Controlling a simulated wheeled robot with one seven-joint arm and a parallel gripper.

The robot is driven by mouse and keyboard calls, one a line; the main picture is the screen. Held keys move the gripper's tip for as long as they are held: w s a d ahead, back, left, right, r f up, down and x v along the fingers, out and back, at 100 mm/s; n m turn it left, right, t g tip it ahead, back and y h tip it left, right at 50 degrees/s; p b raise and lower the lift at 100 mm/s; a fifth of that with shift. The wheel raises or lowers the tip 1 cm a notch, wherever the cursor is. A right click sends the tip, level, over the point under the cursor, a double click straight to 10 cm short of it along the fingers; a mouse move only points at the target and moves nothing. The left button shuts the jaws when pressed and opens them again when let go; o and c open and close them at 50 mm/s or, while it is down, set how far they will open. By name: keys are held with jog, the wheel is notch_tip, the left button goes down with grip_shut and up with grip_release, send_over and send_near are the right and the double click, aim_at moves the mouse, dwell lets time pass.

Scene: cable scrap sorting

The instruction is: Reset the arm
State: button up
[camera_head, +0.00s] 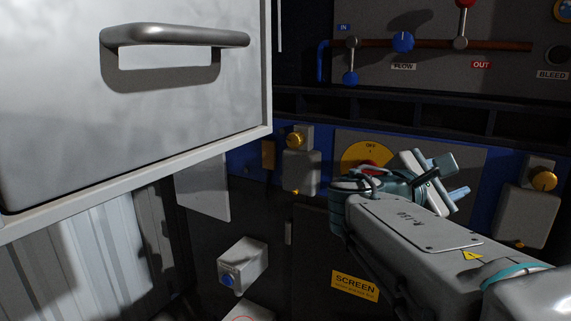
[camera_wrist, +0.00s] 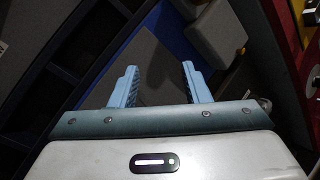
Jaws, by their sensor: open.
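My gripper (camera_head: 448,178) is at the end of my grey arm, in the right half of the head view. It is in front of the dark machine panel with a yellow dial. In the wrist view, my gripper (camera_wrist: 160,82) shows two light-blue fingers held apart with nothing between them. Beyond the fingers are a dark grey surface and a blue band. The fingers do not appear to touch anything, though their distance from the panel is hard to judge.
A pale cabinet front (camera_head: 60,100) with a metal handle (camera_head: 180,36) fills the upper left. Valves with a blue knob (camera_head: 403,42) line the upper panel. A yellow dial (camera_head: 352,155) is beside my gripper. A grey box (camera_head: 242,262) with a blue button sits lower down.

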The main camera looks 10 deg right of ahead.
jog(key=s+a+f+m+g+y+p, duration=0.3)
jog(key=s+a+f+m+y+p, duration=0.3)
jog(key=y+p, duration=0.45)
jog(key=s+a+f+m+y+p, duration=0.1)
jog(key=s+a+m+y+p, duration=0.1)
jog(key=a, duration=0.4)
jog(key=s+a+f+m+y+p, duration=0.1)
jog(key=a+m+y+p, duration=0.3)
jog(key=a+m+p, duration=0.2)
jog(key=shift+s+m+g+p, duration=0.35)
jog(key=shift+m+g+p, duration=0.05)
jog(key=shift+p, duration=0.1)
